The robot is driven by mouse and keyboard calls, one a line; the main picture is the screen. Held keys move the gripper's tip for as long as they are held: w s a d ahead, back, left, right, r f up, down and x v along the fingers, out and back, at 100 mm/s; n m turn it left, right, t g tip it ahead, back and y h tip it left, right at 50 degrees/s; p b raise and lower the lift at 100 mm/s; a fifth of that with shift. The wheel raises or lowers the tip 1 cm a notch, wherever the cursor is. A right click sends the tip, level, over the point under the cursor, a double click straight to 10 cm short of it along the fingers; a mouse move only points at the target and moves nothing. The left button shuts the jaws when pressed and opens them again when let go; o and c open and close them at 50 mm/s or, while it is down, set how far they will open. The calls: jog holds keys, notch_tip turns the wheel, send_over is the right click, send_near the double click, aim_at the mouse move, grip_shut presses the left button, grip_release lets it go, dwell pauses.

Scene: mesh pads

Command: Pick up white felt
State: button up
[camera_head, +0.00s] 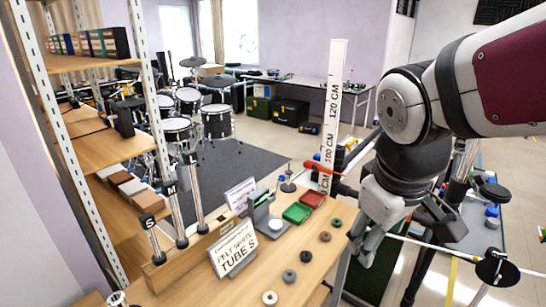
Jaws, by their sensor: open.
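A small white ring-shaped pad (269,297), probably the white felt, lies flat at the near edge of the wooden table (215,283). Another white round piece (276,224) sits by a grey stand farther back; I cannot tell what it is. A sign (233,248) reads "FELT WHITE TUBE S". My gripper (362,246) hangs at the table's right edge, to the right of and farther back than the white pad, apart from it. It is open, and nothing shows between its fingers.
Grey pads (289,275), a brown pad (324,236) and a green pad (336,222) line the table's right side. Upright posts labelled S (152,235), M and L stand in a wooden block at left. Green (297,213) and red (313,199) trays sit at the back.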

jog(key=w+a+f+n+g+b, duration=0.1)
jog(key=w+a+f+n+g, duration=0.1)
jog(key=w+a+f+n, duration=0.65)
jog(key=n+g+y+b, duration=0.1)
jog(key=n, duration=0.4)
send_over(270, 294)
jog(key=s, duration=0.1)
notch_tip(270, 294, down, 15)
notch_tip(270, 294, down, 13)
jog(key=c, duration=0.8)
